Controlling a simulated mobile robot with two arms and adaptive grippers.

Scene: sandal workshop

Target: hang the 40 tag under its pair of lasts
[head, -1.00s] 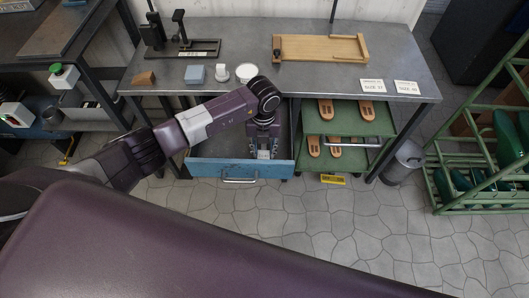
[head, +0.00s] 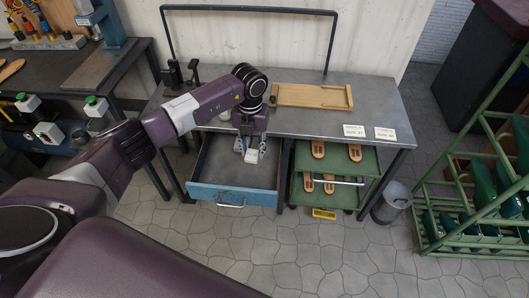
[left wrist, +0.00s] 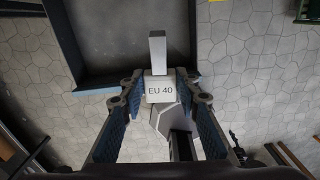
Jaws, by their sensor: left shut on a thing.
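The tag also shows as a white shape between the fingers in the head view (head: 252,155). A grey bar sticks out beyond the tag in the left wrist view. Tan foot-shaped pieces, possibly lasts, lie in pairs on a green two-tier shelf unit (head: 364,162): one pair above (head: 318,149), one below (head: 309,184). Green rounded shapes, possibly also lasts, sit on the green rack (head: 432,205) at right. Size marks are unreadable. My right gripper is not in view.
The grey workbench (head: 300,121) carries a wooden tray (head: 311,95) and two white cards (head: 354,131) with tiny text. A yellow label (head: 324,214) is at the foot of the green shelves. A grey bin (head: 390,203) stands between shelves and rack. The floor in front is clear.

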